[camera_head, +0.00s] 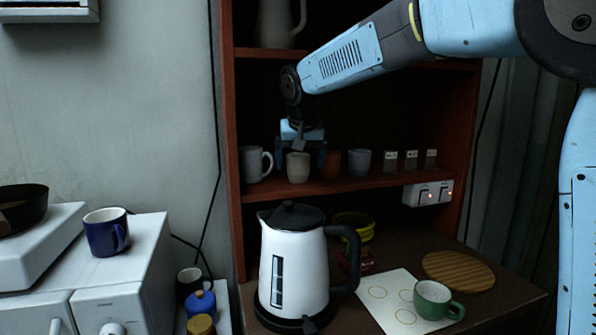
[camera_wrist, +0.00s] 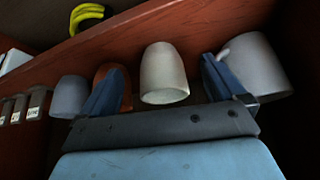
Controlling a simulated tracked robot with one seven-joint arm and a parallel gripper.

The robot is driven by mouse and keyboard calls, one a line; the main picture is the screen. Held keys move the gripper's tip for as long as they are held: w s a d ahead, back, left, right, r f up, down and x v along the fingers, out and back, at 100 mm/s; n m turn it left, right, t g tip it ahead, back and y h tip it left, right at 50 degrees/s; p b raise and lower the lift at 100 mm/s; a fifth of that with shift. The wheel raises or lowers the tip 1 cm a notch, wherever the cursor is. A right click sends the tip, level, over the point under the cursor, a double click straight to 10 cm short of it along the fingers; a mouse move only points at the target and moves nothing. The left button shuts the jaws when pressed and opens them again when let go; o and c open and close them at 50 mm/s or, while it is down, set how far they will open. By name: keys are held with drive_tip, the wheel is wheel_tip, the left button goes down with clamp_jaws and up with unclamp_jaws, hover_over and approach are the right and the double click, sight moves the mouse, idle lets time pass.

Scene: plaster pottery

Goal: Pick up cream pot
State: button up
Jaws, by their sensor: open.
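The cream pot (camera_head: 298,168) stands on the red-brown shelf (camera_head: 345,186), between a white mug (camera_head: 254,164) on its left and an orange-brown pot (camera_head: 331,164) on its right. My gripper (camera_head: 299,152) is at the shelf, just behind or above the pot in the head view. In the wrist view the cream pot (camera_wrist: 163,74) lies between the two blue fingers of my open gripper (camera_wrist: 160,85). The fingers show a gap on both sides of the pot. One finger partly hides the orange-brown pot (camera_wrist: 125,88).
A grey-blue cup (camera_head: 359,163) and several small labelled jars (camera_head: 411,160) stand farther right on the shelf. The white mug (camera_wrist: 256,65) is close beside one finger. Below are a white kettle (camera_head: 295,265), a green mug (camera_head: 436,300) and a round wooden board (camera_head: 458,271).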

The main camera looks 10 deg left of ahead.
sight(298, 163)
drive_tip(key=shift+w+a, duration=0.25)
drive_tip(key=shift+w, duration=0.95)
drive_tip(key=w+f, duration=0.2)
drive_tip(key=w, duration=0.1)
drive_tip(key=shift+a+f, duration=0.3)
drive_tip(key=shift+a, duration=0.1)
drive_tip(key=c, duration=1.1)
drive_tip(key=shift+r, duration=0.1)
